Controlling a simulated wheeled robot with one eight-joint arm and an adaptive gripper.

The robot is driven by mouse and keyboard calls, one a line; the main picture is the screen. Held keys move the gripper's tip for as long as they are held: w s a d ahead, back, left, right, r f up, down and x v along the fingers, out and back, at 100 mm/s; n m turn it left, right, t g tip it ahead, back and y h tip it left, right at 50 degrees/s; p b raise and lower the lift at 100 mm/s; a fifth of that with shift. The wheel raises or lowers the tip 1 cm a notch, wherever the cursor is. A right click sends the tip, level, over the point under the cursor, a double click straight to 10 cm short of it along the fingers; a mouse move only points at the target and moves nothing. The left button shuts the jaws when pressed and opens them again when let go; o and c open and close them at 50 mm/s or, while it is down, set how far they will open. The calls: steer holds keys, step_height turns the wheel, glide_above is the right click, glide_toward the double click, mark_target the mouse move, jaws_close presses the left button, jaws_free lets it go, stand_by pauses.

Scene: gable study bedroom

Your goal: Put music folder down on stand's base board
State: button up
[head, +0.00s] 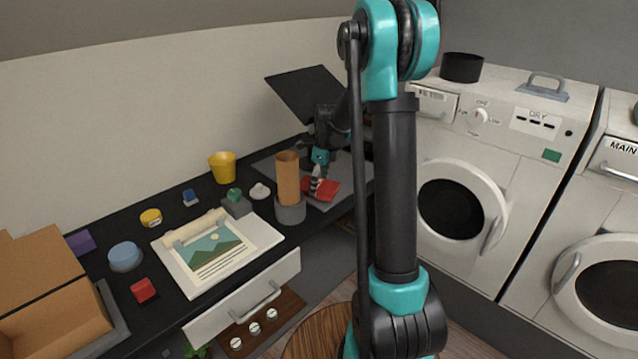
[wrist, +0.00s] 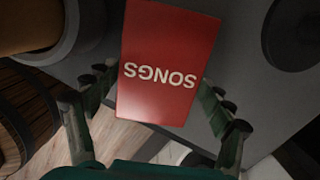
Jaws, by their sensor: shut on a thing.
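The red music folder (head: 329,191), marked SONGS, is held by my gripper (head: 317,182). In the wrist view the folder (wrist: 168,50) lies between the two fingers of my gripper (wrist: 157,88), its lettering upside down. The stand has a black tilted panel (head: 303,94) at the back of the desk and a flat grey base board (head: 266,167) below it. The folder is over or on the board's front part; I cannot tell whether it touches. A grey surface (wrist: 265,105) shows behind the folder in the wrist view. My arm hides part of the stand.
A tall brown cylinder in a grey holder (head: 290,209) stands just left of the folder. A yellow cup (head: 222,167), a picture sheet (head: 213,251) and several small objects occupy the desk further left. A washing machine (head: 455,208) stands to the right.

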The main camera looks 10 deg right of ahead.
steer(key=shift+f, duration=0.5)
steer(key=o, duration=1.3)
steer(key=shift+c, duration=0.2)
steer(key=shift+r, duration=0.1)
